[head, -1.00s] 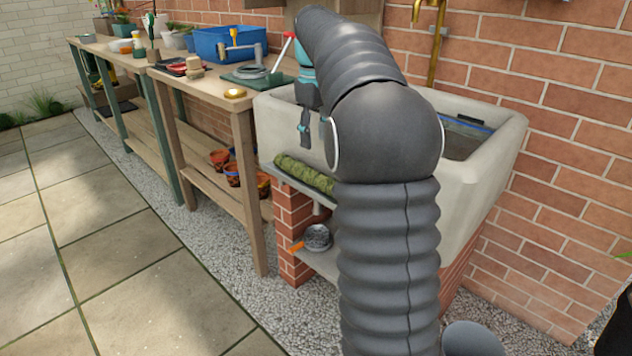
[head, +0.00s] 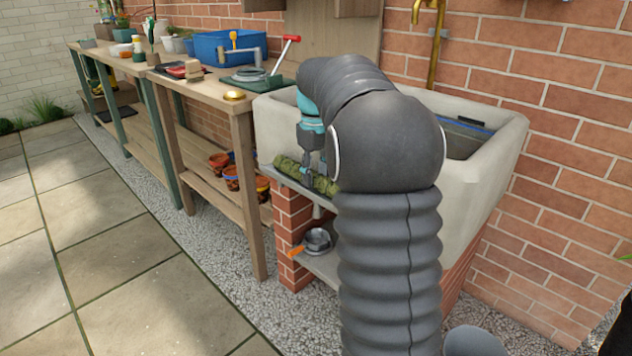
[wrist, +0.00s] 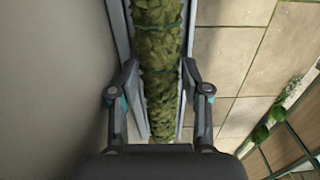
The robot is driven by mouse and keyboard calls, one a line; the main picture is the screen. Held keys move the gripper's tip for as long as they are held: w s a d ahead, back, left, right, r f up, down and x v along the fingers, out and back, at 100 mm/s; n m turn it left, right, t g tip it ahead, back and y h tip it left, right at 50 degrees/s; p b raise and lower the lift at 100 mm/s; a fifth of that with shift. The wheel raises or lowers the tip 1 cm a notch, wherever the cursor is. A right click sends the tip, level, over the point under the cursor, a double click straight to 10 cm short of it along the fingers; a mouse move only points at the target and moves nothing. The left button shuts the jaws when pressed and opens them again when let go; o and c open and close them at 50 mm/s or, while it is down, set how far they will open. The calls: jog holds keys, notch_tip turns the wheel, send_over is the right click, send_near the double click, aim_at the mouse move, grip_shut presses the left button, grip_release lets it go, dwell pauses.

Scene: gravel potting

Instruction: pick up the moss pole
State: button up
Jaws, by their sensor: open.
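The moss pole (head: 288,166) is a green, mossy cylinder lying on a narrow grey ledge (head: 266,175) along the front of the stone sink. In the wrist view the moss pole (wrist: 158,55) runs lengthwise up the middle, with dark green ties around it. My gripper (head: 314,177) is open and points down at the pole. In the wrist view my gripper (wrist: 160,82) has one finger on each side of the pole, with gaps between. I cannot tell how far down the fingertips reach. My arm hides the pole's right end in the head view.
The pale stone sink (head: 478,185) stands right behind the ledge. A metal pot (head: 317,241) sits on the lower shelf below. The wooden bench (head: 240,130) to the left carries a blue crate (head: 222,46) and tools. Paving in front is clear.

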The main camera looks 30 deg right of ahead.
aim_at(316, 173)
grip_shut()
jog(key=shift+r, duration=0.1)
notch_tip(316, 173, up, 18)
jog(key=p, duration=0.3)
dwell(0.5)
jog(key=shift+c, duration=1.1)
grip_release()
jog(key=c, duration=0.3)
jog(key=shift+d, duration=0.1)
jog(key=shift+c, duration=0.2)
